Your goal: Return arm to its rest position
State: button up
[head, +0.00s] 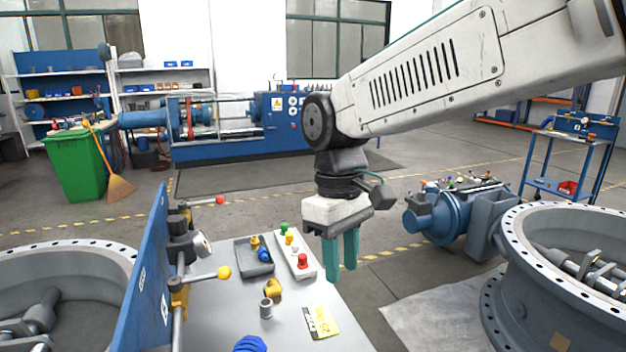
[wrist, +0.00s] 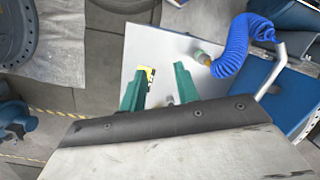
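My gripper (head: 341,252) hangs from my white arm with its two green fingers pointing down. In the head view it is in the air near the right edge of the grey workbench (head: 212,318). In the wrist view the fingers (wrist: 161,90) stand apart with a gap between them. Nothing is held between them. The bench top and a yellow label show beyond the fingertips.
A blue panel (head: 149,275) with lever valves stands on the bench's left. A grey tray (head: 253,257), fittings and a yellow label (head: 320,322) lie on the bench. Large flanged valve bodies stand left and right (head: 560,275). A coiled blue hose (wrist: 238,45) shows in the wrist view.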

jog(key=s+d+f+m+t, duration=0.1)
jog(key=s+d+m, duration=0.3)
jog(key=s+d, duration=0.4)
jog(key=s+d+f+m+t, duration=0.2)
jog(key=s+d+m, duration=0.3)
jog(key=d, duration=0.9)
jog(key=s, duration=0.3)
jog(key=shift+s+d+y, duration=0.15)
jog(key=shift+s+y, duration=0.15)
